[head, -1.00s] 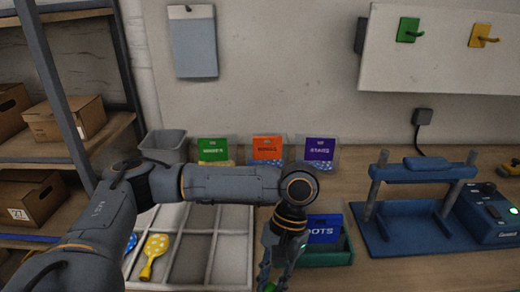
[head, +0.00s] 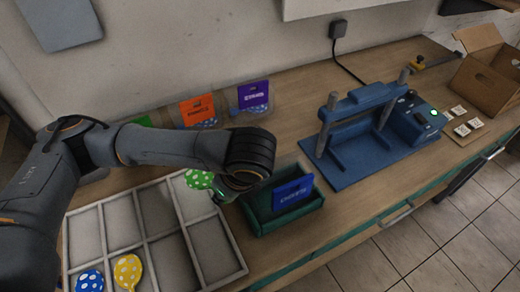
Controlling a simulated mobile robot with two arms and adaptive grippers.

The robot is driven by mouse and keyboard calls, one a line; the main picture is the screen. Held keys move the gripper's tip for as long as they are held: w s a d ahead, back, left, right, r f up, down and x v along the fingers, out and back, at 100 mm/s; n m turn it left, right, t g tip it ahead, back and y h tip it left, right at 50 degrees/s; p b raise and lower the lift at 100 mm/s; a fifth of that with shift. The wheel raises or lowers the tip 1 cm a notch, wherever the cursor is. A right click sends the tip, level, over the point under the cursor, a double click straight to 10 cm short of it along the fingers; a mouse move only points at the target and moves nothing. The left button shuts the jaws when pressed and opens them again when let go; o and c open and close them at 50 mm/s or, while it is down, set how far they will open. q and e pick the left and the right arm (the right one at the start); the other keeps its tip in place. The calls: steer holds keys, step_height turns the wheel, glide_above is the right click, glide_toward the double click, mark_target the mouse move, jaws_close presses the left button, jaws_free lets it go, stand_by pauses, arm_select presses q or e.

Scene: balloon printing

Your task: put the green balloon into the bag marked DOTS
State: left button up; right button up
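The green balloon (head: 198,179) with pale dots is beside my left gripper (head: 222,194), above the divided tray. The gripper appears shut on its neck, though the arm hides much of the grip. The bag with the blue card (head: 293,193) stands in a small green bin (head: 262,223) to the right of the gripper. Its lettering is blurred now but read DOTS in the earlier view. The bag's opening is not clear to see. My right gripper is not in view.
A divided tray (head: 188,232) holds a blue (head: 89,280) and a yellow dotted balloon (head: 127,269). Orange (head: 198,110) and purple (head: 253,95) cards stand along the wall. A blue press (head: 350,140) and a cardboard box (head: 489,80) are at the right.

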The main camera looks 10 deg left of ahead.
arm_select(q)
steer(key=d+r+m+t+h+p, duration=0.2)
steer(key=d+r+m+h+p, duration=0.15)
steer(key=m, duration=0.55)
arm_select(e)
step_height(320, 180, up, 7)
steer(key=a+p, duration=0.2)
steer(key=p, duration=0.1)
arm_select(q)
step_height(320, 180, up, 5)
steer(key=m+g+h+b, duration=0.15)
steer(key=m+h, duration=0.25)
steer(key=m, duration=0.8)
glide_above(261, 193)
steer(key=f+b, duration=0.6)
steer(key=shift+s+a, duration=0.2)
steer(key=shift+s, duration=0.05)
steer(key=shift+f+b, duration=0.9)
steer(key=shift+f, duration=0.95)
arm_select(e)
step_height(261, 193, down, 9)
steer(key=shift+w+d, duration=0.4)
arm_select(q)
steer(key=o, duration=0.8)
steer(key=shift+r, duration=0.1)
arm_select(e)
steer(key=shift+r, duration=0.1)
